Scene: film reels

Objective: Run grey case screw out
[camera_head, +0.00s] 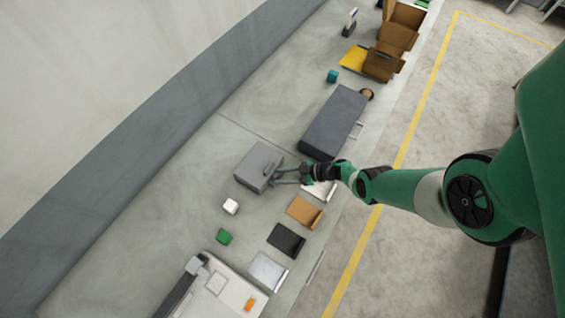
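The grey case (258,167) is a grey box on the light bench near the middle of the head view. My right gripper (277,177) comes in from the right and is at the case's right side. Its two dark fingers look spread, with a gap between them. Its tips are at or very near the case; I cannot tell if they touch. No screw can be made out on the case at this size. My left gripper is not in view.
A long dark grey box (335,122) stands above the gripper. White, brown (305,212), black (286,241) and light grey folders line the bench's right edge. A white cube (231,206) and green block (224,237) lie below. Bare bench lies left of the case.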

